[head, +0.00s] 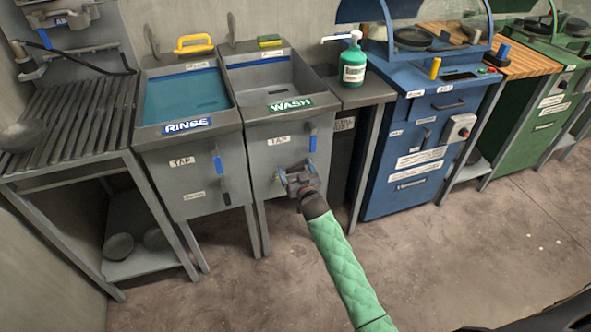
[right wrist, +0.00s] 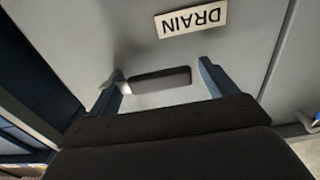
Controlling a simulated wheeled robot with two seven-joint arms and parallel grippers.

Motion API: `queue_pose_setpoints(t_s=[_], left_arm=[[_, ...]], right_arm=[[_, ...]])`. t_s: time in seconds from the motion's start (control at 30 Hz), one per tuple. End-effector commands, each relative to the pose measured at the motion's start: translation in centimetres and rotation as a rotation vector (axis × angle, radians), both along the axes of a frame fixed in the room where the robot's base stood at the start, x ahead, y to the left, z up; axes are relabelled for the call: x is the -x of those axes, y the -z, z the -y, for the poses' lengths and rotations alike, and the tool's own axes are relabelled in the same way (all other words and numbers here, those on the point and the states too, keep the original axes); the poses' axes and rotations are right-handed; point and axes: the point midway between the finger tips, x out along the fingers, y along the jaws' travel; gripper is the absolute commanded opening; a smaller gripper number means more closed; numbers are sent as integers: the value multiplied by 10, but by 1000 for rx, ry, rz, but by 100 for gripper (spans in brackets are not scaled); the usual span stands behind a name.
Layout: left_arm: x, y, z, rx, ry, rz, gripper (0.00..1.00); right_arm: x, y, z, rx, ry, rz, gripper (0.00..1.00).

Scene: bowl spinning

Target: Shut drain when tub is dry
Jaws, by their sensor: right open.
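The wash tub (head: 268,82) has a bare grey inside with no water visible, and a WASH label on its front rim. My right gripper (head: 292,178) is at the lower front of this tub's cabinet. In the right wrist view, its two blue fingers (right wrist: 162,86) are open, one on each side of a dark drain handle (right wrist: 160,77). An upside-down DRAIN label (right wrist: 192,18) is beside the handle. I cannot tell whether the fingers touch the handle. In the head view the gripper hides this handle. My left gripper is not in view.
The rinse tub (head: 185,97) at left holds blue water. Blue tap handles (head: 313,137) are on both fronts. A green soap bottle (head: 353,65) stands right of the wash tub. A slatted rack (head: 75,112) is at far left. The floor in front is clear.

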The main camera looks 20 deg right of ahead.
Motion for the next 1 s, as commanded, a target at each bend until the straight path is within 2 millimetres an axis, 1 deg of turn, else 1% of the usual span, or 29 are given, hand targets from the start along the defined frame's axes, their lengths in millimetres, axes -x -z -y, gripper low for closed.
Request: queue_pose_setpoints(t_s=[0.1, 0.33, 0.47, 0.5, 0.57, 0.6, 0.67, 0.87, 1.0], left_arm=[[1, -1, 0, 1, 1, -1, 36], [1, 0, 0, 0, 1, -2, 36], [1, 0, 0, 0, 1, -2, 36], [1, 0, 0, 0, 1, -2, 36], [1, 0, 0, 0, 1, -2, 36], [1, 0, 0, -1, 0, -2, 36], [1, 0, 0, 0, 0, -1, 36], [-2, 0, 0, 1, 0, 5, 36], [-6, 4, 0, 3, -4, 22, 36]], right_arm=[[-3, 0, 0, 0, 0, -1, 85], [-3, 0, 0, 0, 0, -1, 85], [-3, 0, 0, 0, 0, -1, 59], [-3, 0, 0, 0, 0, -1, 51], [-3, 0, 0, 0, 0, -1, 39], [-3, 0, 0, 0, 0, -1, 32], [-3, 0, 0, 0, 0, -1, 22], [-6, 2, 0, 12, 0, -1, 22], [-15, 5, 0, 54, 0, 1, 22]])
